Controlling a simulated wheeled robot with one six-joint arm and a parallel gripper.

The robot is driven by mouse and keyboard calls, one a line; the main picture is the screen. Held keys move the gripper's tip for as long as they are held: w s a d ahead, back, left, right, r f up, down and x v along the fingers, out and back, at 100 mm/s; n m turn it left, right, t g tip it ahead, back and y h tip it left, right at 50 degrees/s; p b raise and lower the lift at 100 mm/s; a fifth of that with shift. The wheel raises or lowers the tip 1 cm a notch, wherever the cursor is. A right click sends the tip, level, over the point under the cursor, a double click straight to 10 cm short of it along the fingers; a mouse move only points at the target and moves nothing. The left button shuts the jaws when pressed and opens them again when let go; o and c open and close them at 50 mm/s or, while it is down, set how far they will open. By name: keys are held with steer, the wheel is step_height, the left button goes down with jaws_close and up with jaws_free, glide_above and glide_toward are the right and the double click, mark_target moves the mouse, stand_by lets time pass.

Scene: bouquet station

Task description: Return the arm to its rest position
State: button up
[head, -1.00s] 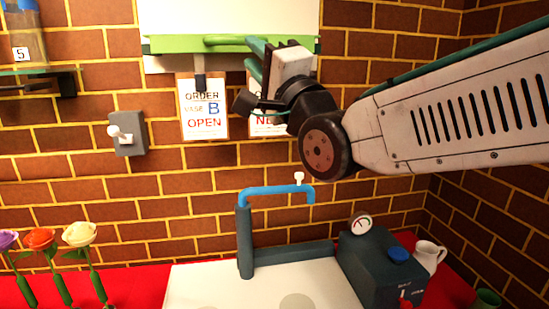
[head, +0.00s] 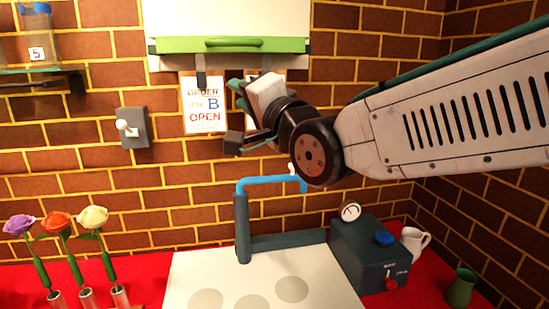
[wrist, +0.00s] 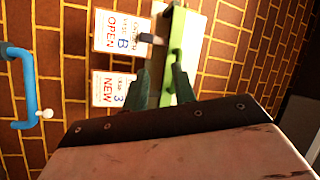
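My gripper (head: 238,96) is raised in front of the brick wall, just below the green handle bar (head: 285,45). In the head view it covers much of the second order card (head: 278,77). In the wrist view its two dark green fingers (wrist: 161,88) stand apart with nothing between them. The green bar (wrist: 188,60) lies beyond the fingers there, and the fingers seem clear of it, though the depth is hard to judge. The order card for vase B, marked OPEN (head: 204,118), hangs left of the gripper.
A grey lever switch (head: 134,128) is on the wall at left. Below are a blue tap (head: 270,181), a white counter panel (head: 215,270) and a dark box with a gauge (head: 368,250). A white jug (head: 414,243) and green cup (head: 461,288) stand right. Three flowers (head: 57,222) stand left.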

steer(key=s+d+f+n+g+h, duration=0.2)
steer(key=d+f+n+g+h, duration=0.15)
steer(key=d+f, duration=0.4)
steer(key=s+d+f+n+g+h, duration=0.2)
steer(key=s+d+f+g+h, duration=0.15)
steer(key=f, duration=0.65)
steer(key=s+d+f+g+h, duration=0.2)
steer(key=s+d+f+g, duration=0.1)
steer(key=s+d, duration=0.6)
steer(key=s+d+f+g+h, duration=0.3)
steer(key=s+d+g, duration=0.2)
steer(key=s+d, duration=0.4)
steer(key=shift+s+d+f, duration=0.2)
steer(key=shift+s+d, duration=0.1)
steer(key=shift+d, duration=1.1)
steer(key=shift+m, duration=0.25)
